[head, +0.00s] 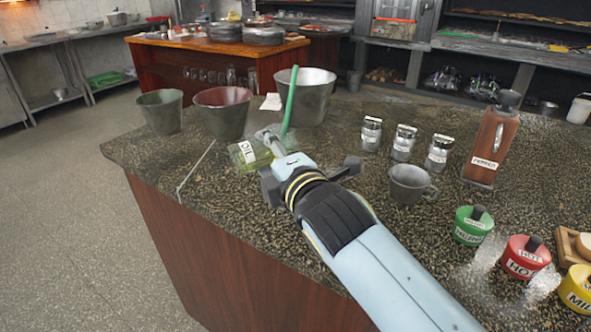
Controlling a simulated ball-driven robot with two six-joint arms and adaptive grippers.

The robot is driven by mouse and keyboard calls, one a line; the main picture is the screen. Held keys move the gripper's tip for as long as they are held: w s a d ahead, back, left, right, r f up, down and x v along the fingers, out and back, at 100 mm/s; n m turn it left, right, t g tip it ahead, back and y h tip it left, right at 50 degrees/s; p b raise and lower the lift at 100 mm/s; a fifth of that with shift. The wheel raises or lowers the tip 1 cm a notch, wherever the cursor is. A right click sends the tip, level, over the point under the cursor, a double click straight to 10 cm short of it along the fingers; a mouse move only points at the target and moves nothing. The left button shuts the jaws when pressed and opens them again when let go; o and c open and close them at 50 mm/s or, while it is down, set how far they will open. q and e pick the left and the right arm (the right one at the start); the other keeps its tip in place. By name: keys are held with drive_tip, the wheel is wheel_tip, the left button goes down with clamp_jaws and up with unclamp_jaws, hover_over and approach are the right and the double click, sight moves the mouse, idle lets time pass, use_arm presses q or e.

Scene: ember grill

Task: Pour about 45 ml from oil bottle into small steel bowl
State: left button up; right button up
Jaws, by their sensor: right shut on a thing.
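The oil bottle (246,156), greenish glass with a white OIL label, shows at the far side of my right gripper (303,172). It looks tilted over the counter, with its label turned sideways. My right gripper is shut on it, seen from behind; the fingertips and contact are mostly hidden. I cannot single out a small steel bowl; a larger steel container (316,98) stands beyond the gripper, with a green rod (290,98) in front of or against it. My left gripper is not in view.
Several shakers (404,142), a steel mug (408,185), a PEPPER mill (488,147) and coloured pots (524,257) stand right. The counter's front-left area is mostly clear.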

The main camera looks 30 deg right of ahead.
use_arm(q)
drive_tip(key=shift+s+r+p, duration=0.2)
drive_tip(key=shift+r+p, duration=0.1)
use_arm(e)
drive_tip(key=shift+r+m, duration=0.25)
drive_tip(key=shift+m, duration=0.05)
idle(0.5)
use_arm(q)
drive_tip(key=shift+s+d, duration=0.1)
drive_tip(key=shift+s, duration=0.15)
use_arm(e)
drive_tip(key=shift+d+f+m, duration=0.1)
drive_tip(key=shift+f+m, duration=0.05)
drive_tip(key=shift+m, duration=0.15)
